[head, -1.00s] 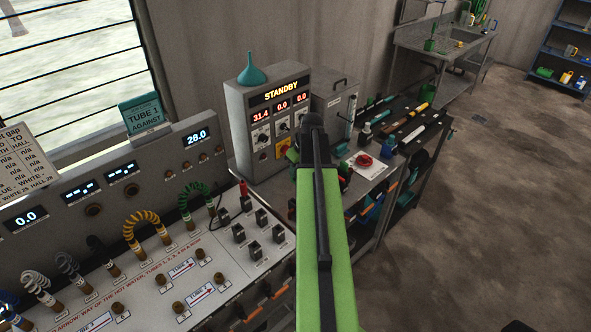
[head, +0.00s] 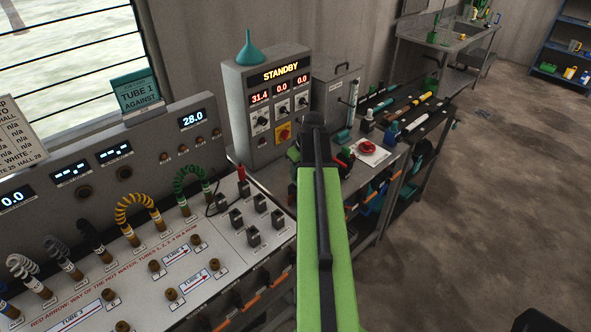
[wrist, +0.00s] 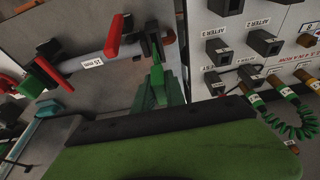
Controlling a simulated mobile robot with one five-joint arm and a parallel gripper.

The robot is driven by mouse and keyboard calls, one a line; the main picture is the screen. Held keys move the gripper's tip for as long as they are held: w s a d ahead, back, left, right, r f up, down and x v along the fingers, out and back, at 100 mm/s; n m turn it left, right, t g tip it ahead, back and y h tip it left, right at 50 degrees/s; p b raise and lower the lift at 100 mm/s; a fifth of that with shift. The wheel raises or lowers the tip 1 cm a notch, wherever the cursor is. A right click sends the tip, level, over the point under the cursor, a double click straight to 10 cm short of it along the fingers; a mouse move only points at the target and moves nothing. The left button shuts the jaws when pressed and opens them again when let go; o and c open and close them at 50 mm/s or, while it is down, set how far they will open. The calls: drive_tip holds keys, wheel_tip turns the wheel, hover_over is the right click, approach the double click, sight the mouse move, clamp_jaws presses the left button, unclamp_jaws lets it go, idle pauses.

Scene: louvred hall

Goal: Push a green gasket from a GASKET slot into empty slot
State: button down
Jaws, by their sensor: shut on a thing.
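My gripper (wrist: 155,48) shows in the wrist view at upper middle, its narrow dark tips shut close together above a green part. What lies between the tips is too small and dark to make out. In the head view my green arm covers the gripper. I cannot pick out a green gasket, a GASKET label or an empty slot. The tips are beside a grey bar with a "25 mm" label (wrist: 92,62) and a red piece (wrist: 113,36); whether they touch it is unclear.
Black sockets (head: 247,220) and coiled tubes (head: 138,208) fill the panel at left. A red round thing (head: 367,148) lies on white paper. Open floor (head: 480,220) is at right.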

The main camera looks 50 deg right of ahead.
drive_tip(key=shift+s+f, duration=0.15)
drive_tip(key=shift+f, duration=0.1)
drive_tip(key=shift+f+b, duration=0.1)
drive_tip(key=shift+b, duration=0.2)
drive_tip(key=shift+f, duration=0.1)
idle(0.4)
drive_tip(key=shift+f+b, duration=3.25)
drive_tip(key=shift+b, duration=0.15)
drive_tip(key=shift+r, duration=0.1)
drive_tip(key=c, duration=1.3)
unclamp_jaws()
